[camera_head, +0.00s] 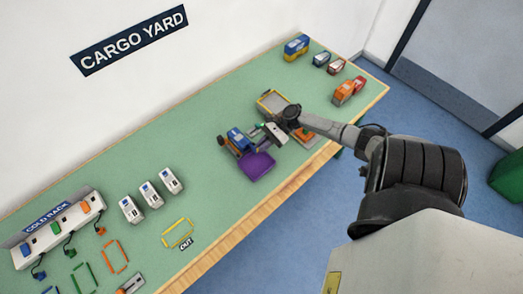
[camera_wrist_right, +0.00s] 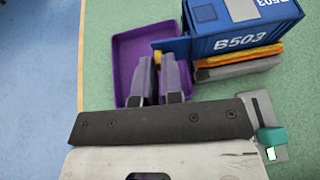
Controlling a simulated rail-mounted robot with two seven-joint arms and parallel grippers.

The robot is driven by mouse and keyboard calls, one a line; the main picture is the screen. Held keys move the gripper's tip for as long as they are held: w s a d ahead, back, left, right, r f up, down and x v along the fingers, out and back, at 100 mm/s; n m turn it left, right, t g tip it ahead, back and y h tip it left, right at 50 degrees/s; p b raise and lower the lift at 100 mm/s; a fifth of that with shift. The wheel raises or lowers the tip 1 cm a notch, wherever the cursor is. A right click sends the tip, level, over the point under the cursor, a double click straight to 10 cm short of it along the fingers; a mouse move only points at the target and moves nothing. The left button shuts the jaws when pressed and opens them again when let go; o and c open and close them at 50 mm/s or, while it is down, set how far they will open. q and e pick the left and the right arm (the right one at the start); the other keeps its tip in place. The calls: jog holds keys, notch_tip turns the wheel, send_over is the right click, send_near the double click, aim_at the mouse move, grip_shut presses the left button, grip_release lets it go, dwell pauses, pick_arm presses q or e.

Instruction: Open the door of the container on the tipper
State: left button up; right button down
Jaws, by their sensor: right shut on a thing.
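The blue container (camera_head: 237,138) rests on the tipper. In the right wrist view the container (camera_wrist_right: 238,32), marked B503, stands on an orange and grey bed (camera_wrist_right: 238,62). Its blue door (camera_wrist_right: 172,44) sticks out to the left from the container's near left corner, over the purple tray (camera_wrist_right: 124,50). My right gripper (camera_wrist_right: 158,66) is shut on a small yellow handle (camera_wrist_right: 158,58) at the door's outer edge, partly hidden by the fingers. In the head view my right gripper (camera_head: 256,147) is beside the container. My left gripper is not in view.
The purple tray also shows in the head view (camera_head: 257,167), near the table's front edge. White containers (camera_head: 150,195) and the cold rack (camera_head: 60,228) stand to the left. Orange vehicles (camera_head: 348,91) and other small items are at the far right.

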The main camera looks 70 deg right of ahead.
jog(key=n+g+b, duration=0.1)
jog(key=d+n+g+y, duration=0.1)
jog(key=n+g+b, duration=0.1)
jog(key=g, duration=0.1)
jog(key=shift+w+d+n+y+b, duration=0.2)
jog(key=shift+w+n+y+b, duration=0.1)
jog(key=shift+w+n+y, duration=0.1)
jog(key=shift+n+g, duration=0.3)
jog(key=shift+g, duration=0.1)
jog(key=shift+d+g, duration=0.1)
jog(key=shift+g, duration=0.2)
jog(key=c, duration=1.2)
grip_release()
jog(key=shift+c, duration=0.2)
